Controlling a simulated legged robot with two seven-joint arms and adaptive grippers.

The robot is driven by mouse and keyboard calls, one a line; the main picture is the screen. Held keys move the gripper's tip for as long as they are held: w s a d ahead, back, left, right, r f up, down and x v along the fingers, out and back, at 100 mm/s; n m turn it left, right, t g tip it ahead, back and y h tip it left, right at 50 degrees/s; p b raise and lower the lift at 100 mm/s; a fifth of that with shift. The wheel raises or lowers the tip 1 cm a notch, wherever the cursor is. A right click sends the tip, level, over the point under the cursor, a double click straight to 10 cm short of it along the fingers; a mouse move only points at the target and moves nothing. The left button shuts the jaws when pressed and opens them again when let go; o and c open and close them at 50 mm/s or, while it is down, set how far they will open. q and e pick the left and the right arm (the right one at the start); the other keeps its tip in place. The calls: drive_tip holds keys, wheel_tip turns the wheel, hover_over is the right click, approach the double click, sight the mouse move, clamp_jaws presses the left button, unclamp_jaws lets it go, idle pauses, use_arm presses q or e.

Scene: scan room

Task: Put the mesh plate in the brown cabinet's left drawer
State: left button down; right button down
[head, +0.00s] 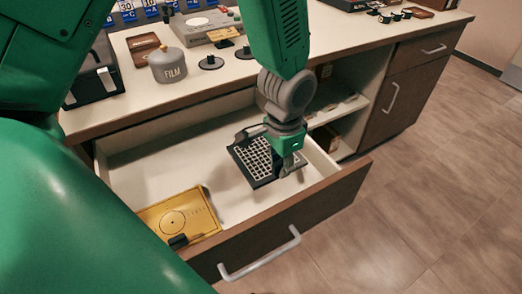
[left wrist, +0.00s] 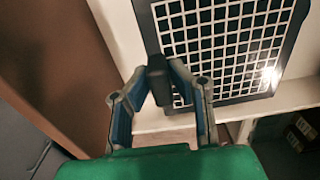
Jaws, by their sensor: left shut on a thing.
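The mesh plate (head: 253,160), a black frame with a pale square grid, is over the inside of the open drawer (head: 165,172) of the brown cabinet (head: 408,100). My left gripper (head: 272,148) is shut on the plate's edge. The plate looks roughly flat; I cannot tell whether it touches the drawer floor. In the left wrist view, the fingers (left wrist: 168,82) meet at the lower left edge of the mesh plate (left wrist: 228,45), with the pale drawer behind it. My right gripper is not in view.
A yellow plate (head: 181,216) with a circle lies in the drawer's near left part. The drawer's front panel has a grey handle (head: 260,255). A grey FILM canister (head: 168,65) and a black box (head: 95,75) stand on the counter. An open shelf (head: 345,105) is right of the drawer.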

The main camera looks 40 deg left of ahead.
use_arm(q)
drive_tip(key=b, duration=0.2)
hover_over(277, 196)
drive_tip(key=f, duration=0.5)
drive_tip(key=shift+a+f, duration=0.3)
drive_tip(key=shift+f, duration=0.1)
drive_tip(key=f, duration=0.1)
drive_tip(key=d+f+b, duration=0.1)
drive_tip(key=f, duration=0.1)
drive_tip(key=shift+f, duration=0.3)
drive_tip(key=shift+a, duration=0.15)
drive_tip(key=shift+a, duration=0.1)
drive_tip(key=c, duration=1.5)
unclamp_jaws()
drive_tip(key=shift+a, duration=0.1)
drive_tip(key=shift+o, duration=0.2)
drive_tip(key=shift+d+r, duration=0.2)
drive_tip(key=shift+r, duration=0.15)
wheel_tip(277, 196, up, 11)
drive_tip(key=p, duration=0.4)
drive_tip(key=shift+r, duration=0.2)
drive_tip(key=shift+a, duration=0.1)
